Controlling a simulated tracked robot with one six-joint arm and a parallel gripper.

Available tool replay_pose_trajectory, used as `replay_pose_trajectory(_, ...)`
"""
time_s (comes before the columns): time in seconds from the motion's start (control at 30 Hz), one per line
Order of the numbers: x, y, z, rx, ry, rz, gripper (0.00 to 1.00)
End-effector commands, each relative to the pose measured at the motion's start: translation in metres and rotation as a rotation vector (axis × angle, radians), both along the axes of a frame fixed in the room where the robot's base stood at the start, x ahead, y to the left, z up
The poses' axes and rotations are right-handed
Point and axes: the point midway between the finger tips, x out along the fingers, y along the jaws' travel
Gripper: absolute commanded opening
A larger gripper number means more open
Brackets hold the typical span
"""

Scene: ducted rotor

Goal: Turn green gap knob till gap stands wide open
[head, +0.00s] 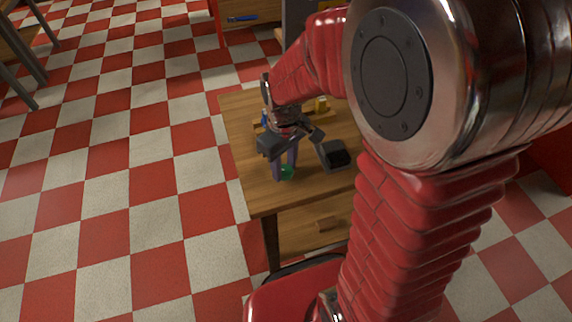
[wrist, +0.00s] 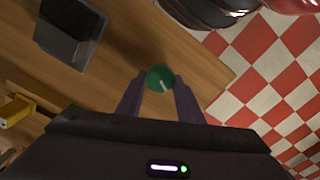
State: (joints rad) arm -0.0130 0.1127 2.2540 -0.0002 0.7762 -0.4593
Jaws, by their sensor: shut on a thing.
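The green knob (head: 287,172) is near the front left of the wooden table, at the tips of my gripper (head: 284,172). In the wrist view the green knob (wrist: 160,78) is round, with a pale line on its top that points down and slightly right. The two purple fingers of my gripper (wrist: 159,82) are shut on it, one on each side. A dark grey device (head: 334,153) with a black top stands to the right of the knob. It also shows at the upper left of the wrist view (wrist: 70,35). I cannot make out a gap on it.
A yellow thing (head: 321,104) stands at the back of the table. My arm hides the table's right side. Open checkered floor lies to the left.

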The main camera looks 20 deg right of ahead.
Motion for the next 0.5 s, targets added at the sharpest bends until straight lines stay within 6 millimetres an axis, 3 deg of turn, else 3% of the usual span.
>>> replay_pose_trajectory(0.5,0.0039,-0.0002,0.002,0.005,-0.009,-0.492,0.11)
